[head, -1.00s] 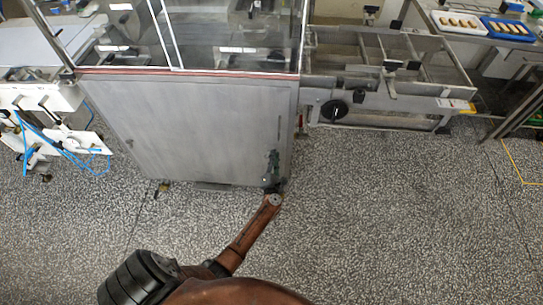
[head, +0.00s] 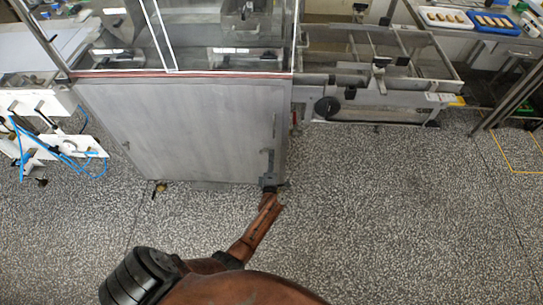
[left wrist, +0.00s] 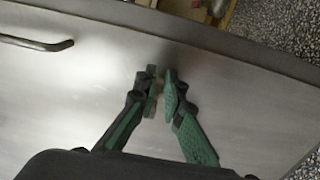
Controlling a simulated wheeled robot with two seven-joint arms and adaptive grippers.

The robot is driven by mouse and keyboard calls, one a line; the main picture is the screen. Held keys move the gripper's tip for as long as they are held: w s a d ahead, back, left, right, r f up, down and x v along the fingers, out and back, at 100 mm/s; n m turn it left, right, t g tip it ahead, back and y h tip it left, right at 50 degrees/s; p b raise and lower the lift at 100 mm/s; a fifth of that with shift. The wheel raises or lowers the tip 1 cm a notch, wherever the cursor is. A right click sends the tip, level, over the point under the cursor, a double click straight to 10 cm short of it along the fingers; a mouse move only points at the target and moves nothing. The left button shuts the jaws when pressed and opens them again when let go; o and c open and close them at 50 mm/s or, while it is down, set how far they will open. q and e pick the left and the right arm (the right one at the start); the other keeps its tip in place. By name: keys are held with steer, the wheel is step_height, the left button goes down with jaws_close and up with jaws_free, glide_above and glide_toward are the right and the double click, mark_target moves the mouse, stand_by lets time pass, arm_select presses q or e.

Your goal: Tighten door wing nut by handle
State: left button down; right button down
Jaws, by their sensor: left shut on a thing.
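The grey metal door panel (head: 185,125) of the machine stands upright in the head view. A thin bar handle (head: 275,125) is near its right edge, and it also shows in the left wrist view (left wrist: 40,44). My left gripper (head: 268,154) is at the lower right of the door, below that handle. In the left wrist view its green fingertips (left wrist: 160,80) are drawn together on a small, pale piece close to the panel. This piece is probably the wing nut; the fingers mostly hide it, so its shape and angle cannot be told. My right gripper is not in view.
Clear glazing (head: 230,35) stands above the door. A conveyor frame with a black knob (head: 327,107) is to the right. White equipment with blue hoses (head: 60,140) is at the left. Speckled floor (head: 400,220) is open in front and to the right.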

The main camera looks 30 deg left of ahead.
arm_select(q)
steer(key=shift+d+f, duration=0.1)
steer(key=shift+d, duration=0.1)
steer(key=c, duration=2.2)
jaws_free()
steer(key=shift+o, duration=0.8)
steer(key=shift+a, duration=0.15)
steer(key=v, duration=0.7)
steer(key=shift+s, duration=0.15)
